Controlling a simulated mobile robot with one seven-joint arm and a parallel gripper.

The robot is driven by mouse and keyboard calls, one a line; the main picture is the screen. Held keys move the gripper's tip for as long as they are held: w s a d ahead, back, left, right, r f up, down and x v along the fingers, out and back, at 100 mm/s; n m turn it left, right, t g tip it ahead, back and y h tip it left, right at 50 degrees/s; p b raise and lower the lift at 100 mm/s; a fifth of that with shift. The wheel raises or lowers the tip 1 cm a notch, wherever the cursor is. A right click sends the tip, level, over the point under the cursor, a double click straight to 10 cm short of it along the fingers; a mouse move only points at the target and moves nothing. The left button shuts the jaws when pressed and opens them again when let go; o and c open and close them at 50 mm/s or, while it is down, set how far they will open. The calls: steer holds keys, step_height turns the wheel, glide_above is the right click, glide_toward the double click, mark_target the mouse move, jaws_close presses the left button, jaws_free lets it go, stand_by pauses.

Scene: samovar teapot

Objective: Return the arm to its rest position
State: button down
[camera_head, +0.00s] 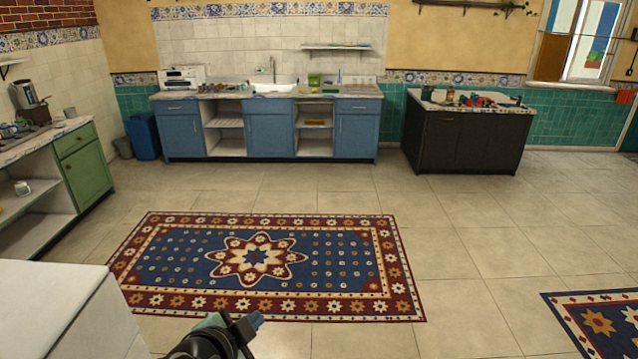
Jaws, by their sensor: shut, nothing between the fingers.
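My gripper (254,321) shows at the bottom of the head view, left of centre. It is dark with light blue-grey fingertips, which are together with nothing held. It is over the lower edge of the patterned rug (160,285), apart from every counter. Part of my arm comes up from the bottom edge of the view, and the rest of the arm is out of view. No samovar or teapot can be made out for sure at this distance.
A white surface (50,300) stands close at lower left. A green cabinet (87,175) is at left. Blue cabinets (270,136) line the back wall, with a dark counter unit (465,145) to their right. A second rug (600,320) lies at lower right. The tiled floor between is clear.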

steer(key=d+r+n+t+y+b, duration=0.1)
steer(key=d+r+n+t, duration=0.15)
steer(key=r, duration=0.65)
steer(key=d+r+n+t, duration=0.2)
steer(key=r+t, duration=0.2)
steer(key=r, duration=0.6)
steer(key=d+r+n+t+y+b, duration=0.1)
steer(key=d+r+n+t, duration=0.15)
steer(key=r, duration=0.65)
steer(key=s+d+r+n+t, duration=0.2)
steer(key=s+r+t, duration=0.2)
steer(key=s+r, duration=0.3)
steer(key=s+d+r+n+t, duration=0.2)
steer(key=s+r+n+t, duration=0.1)
steer(key=s+r, duration=0.4)
step_height(320, 180, up, 3)
steer(key=shift+s+d+r+t+b, duration=0.1)
steer(key=shift+s+d+t+b, duration=0.3)
steer(key=shift+s, duration=0.1)
